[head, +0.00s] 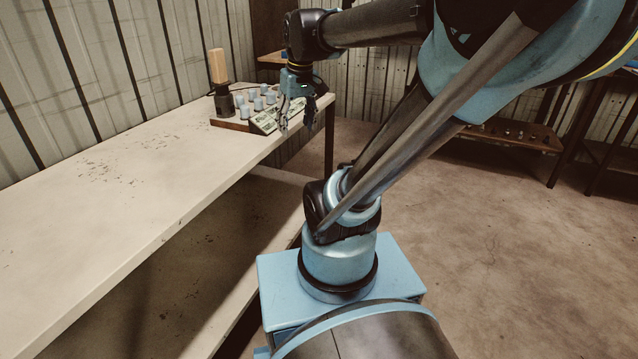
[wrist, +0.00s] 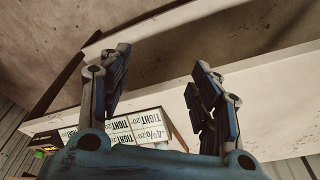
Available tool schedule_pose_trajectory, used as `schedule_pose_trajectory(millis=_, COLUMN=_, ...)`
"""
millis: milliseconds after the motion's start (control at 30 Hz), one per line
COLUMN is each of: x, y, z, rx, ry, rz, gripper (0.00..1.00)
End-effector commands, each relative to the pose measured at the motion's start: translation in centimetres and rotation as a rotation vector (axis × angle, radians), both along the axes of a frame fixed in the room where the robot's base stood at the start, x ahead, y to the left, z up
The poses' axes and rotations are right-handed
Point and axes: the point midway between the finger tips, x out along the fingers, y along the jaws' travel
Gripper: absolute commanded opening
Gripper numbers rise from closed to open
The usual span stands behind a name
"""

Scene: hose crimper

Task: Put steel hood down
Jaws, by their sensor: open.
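I cannot make out a steel hood in either view. My gripper (head: 297,124) is open and empty at the far right edge of the pale workbench (head: 110,205), in front of the bench's equipment. In the wrist view its two fingers (wrist: 160,58) stand wide apart with nothing between them. The pale bench edge (wrist: 265,138) lies behind the fingers there. A row of boxes or labels printed "TIGHT" (wrist: 135,128) shows between the finger bases, partly hidden by my gripper.
A wooden board (head: 230,124) at the bench's far end carries several grey cylinders (head: 258,104). An upright wooden-topped tool (head: 217,68) stands beside them. The near bench top is clear. A low shelf (head: 515,135) stands at the back right.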

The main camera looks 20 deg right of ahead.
Motion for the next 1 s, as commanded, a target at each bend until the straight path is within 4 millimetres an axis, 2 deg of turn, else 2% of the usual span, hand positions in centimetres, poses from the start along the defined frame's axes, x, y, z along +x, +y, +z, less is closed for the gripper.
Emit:
schedule_pose_trajectory(millis=33, x=-1.7, y=-0.7, z=-1.8, rx=-0.002, ry=0.002, rz=-0.032, gripper=0.58)
schedule_pose_trajectory(millis=200, x=-6.4, y=-2.4, z=-7.5, rx=-0.007, ry=0.007, rz=-0.143, gripper=0.58)
schedule_pose_trajectory(millis=400, x=-10.1, y=-3.7, z=-12.3, rx=-0.012, ry=0.009, rz=-0.232, gripper=0.58)
schedule_pose_trajectory(millis=567, x=-11.1, y=-4.0, z=-13.8, rx=-0.013, ry=0.01, rz=-0.26, gripper=0.58)
schedule_pose_trajectory(millis=1000, x=-11.1, y=-4.0, z=-13.8, rx=-0.013, ry=0.01, rz=-0.26, gripper=0.58)
